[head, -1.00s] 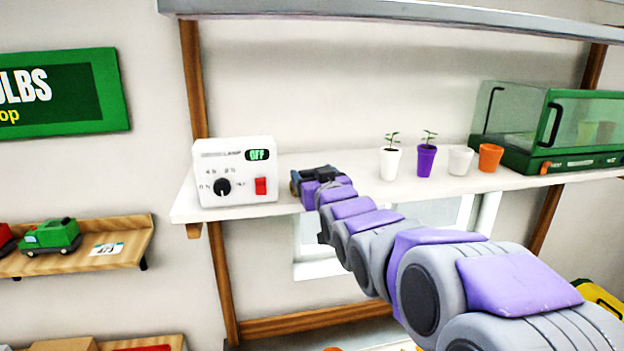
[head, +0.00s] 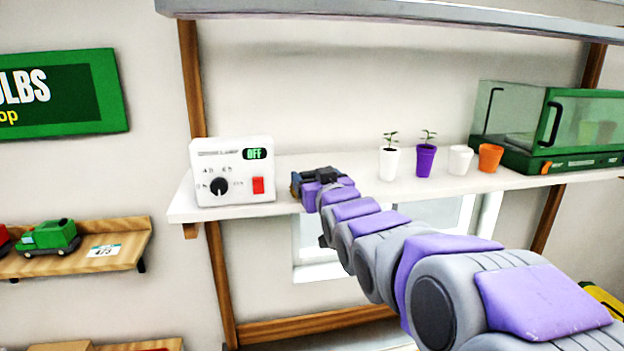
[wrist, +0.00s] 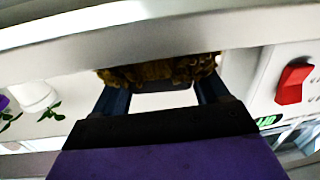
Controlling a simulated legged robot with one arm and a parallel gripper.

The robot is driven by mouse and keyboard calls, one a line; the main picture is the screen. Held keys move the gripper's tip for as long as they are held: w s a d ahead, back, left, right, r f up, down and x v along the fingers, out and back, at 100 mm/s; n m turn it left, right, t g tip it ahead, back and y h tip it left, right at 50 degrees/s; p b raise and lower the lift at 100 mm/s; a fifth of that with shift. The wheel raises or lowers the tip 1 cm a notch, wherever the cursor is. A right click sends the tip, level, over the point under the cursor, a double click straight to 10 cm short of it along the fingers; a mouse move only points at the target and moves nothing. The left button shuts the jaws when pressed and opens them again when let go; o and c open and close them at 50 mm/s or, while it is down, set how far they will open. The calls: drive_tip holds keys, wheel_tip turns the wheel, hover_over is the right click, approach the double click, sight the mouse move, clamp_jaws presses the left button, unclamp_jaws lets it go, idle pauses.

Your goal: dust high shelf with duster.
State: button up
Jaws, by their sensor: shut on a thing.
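My gripper (head: 314,180) is at the front edge of the white shelf (head: 345,199), just right of the control box. In the wrist view, which shows the scene upside down, my gripper (wrist: 163,86) is shut on the duster. The duster's brownish-gold fluffy head (wrist: 165,70) shows between and beyond the fingers, partly hidden by the shelf's front edge (wrist: 150,40). In the head view only a small brown patch shows at the gripper's left side. I cannot tell whether the duster touches the shelf. A higher grey shelf (head: 400,24) runs above.
The white control box (head: 232,172) with a red switch reads OFF. Several small pots, two with seedlings, including a purple pot (head: 426,161), stand to the right beside a green glass case (head: 550,127). Bare shelf lies between box and pots. A toy truck (head: 50,236) sits on a lower left shelf.

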drive_tip(key=shift+w, duration=0.8)
drive_tip(key=shift+x, duration=0.75)
drive_tip(key=shift+b+v, duration=0.65)
drive_tip(key=shift+v, duration=0.85)
drive_tip(key=shift+w+a+f, duration=0.2)
drive_tip(key=shift+w+a, duration=0.1)
drive_tip(key=shift+w, duration=0.3)
drive_tip(key=shift+w+r+p, duration=0.2)
drive_tip(key=shift+r+p, duration=0.25)
drive_tip(key=shift+r, duration=0.65)
drive_tip(key=shift+s+a+r+p, duration=0.1)
drive_tip(key=shift+r+p, duration=0.05)
drive_tip(key=shift+r, duration=0.35)
drive_tip(key=shift+s+r+p, duration=0.1)
drive_tip(key=shift+r+p, duration=0.05)
drive_tip(key=shift+r, duration=0.35)
drive_tip(key=shift+w, duration=0.1)
